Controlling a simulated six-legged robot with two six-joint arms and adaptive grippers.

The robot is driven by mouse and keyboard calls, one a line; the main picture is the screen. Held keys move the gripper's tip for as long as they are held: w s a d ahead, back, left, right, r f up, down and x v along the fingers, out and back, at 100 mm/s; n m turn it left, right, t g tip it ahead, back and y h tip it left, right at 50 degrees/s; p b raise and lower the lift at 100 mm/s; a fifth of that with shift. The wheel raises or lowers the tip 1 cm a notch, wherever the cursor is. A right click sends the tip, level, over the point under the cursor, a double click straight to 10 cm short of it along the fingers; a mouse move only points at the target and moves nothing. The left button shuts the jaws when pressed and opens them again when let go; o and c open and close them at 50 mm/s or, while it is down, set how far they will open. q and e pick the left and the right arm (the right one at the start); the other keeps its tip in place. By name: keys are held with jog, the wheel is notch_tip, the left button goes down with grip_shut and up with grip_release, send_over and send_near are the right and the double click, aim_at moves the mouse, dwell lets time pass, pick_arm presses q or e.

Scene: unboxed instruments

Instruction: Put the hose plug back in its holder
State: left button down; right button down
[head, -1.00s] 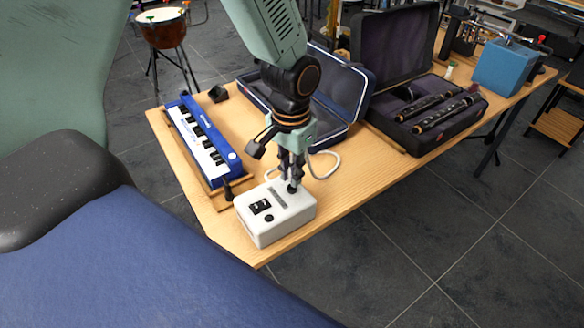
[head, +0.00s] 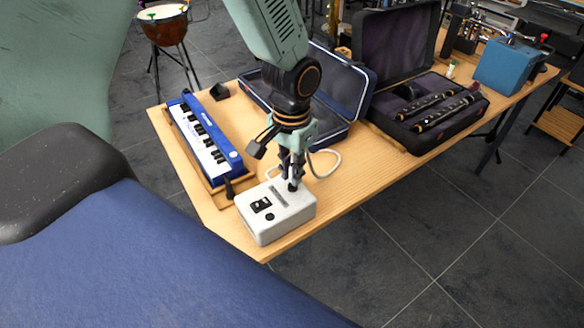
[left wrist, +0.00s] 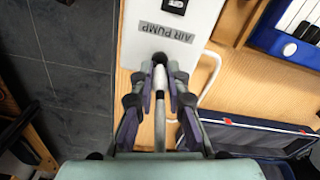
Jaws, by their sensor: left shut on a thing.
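The white air pump (head: 262,228) stands at the near corner of the wooden table; its "AIR PUMP" label (left wrist: 166,33) shows in the left wrist view. My left gripper (head: 293,178) points down at the back of the pump's top. In the left wrist view the gripper (left wrist: 160,88) is shut on the pale hose plug (left wrist: 160,80). The plug's tip is at a dark round holder (left wrist: 160,58) on the pump; I cannot tell how deep it sits. The white hose (head: 335,163) loops behind the gripper. My right gripper is not in view.
A blue melodica (head: 205,140) lies left of the pump. An open blue-edged case (head: 345,85) is behind the gripper. A dark case (head: 400,130) with black woodwind pieces and a blue box (head: 505,68) stand further right. The table's front edge runs close to the pump.

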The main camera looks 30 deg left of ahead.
pick_arm(q)
jog(key=shift+f+b, duration=0.5)
jog(key=shift+f, duration=0.6)
dwell(0.5)
jog(key=c, duration=1.3)
grip_release()
jog(key=shift+o, duration=0.2)
jog(key=shift+r, duration=0.15)
notch_tip(320, 180, up, 12)
jog(key=shift+f, duration=0.1)
jog(key=shift+s, duration=0.1)
